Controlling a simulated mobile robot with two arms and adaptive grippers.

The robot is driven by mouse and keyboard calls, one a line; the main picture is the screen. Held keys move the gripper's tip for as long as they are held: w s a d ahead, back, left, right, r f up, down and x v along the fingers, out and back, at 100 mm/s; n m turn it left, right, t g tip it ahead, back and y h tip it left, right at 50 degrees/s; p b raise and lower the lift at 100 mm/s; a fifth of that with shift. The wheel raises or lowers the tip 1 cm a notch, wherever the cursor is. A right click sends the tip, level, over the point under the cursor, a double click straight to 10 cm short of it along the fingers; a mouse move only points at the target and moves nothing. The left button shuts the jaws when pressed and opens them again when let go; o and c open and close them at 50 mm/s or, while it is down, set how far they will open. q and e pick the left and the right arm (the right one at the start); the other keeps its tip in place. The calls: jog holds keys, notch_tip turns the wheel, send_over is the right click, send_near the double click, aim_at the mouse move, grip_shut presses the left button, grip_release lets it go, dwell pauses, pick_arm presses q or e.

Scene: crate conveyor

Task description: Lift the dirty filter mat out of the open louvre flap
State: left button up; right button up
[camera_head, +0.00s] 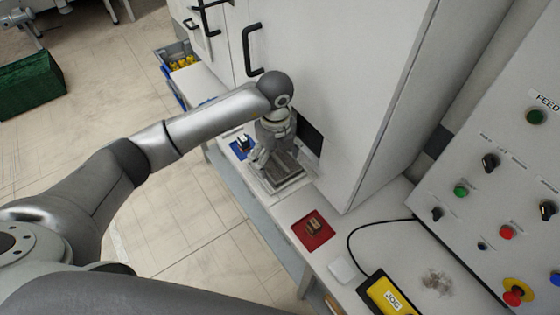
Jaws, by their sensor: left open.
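The open louvre flap (290,185) is folded down from the low dark opening (309,137) in the cabinet and lies just above the bench. A grey-brown ribbed panel in it looks like the filter mat (287,169); its near-left part is covered by my gripper. My left gripper (258,163) points down at the left side of the flap, with its fingers open. I cannot tell whether a finger touches the mat. My right gripper is not in view.
A red tray (313,238) with a small brown block, a white pad (341,265) and a yellow JOG pendant (386,295) with a black cable lie to the right. A blue mat (238,150) lies left of the gripper. The tall cabinet (345,80) rises close behind the flap.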

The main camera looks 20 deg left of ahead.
pick_arm(q)
jog(key=shift+a+f, duration=0.1)
jog(key=shift+f, duration=0.75)
jog(key=shift+s+r, duration=0.1)
jog(key=c, duration=1.3)
grip_shut()
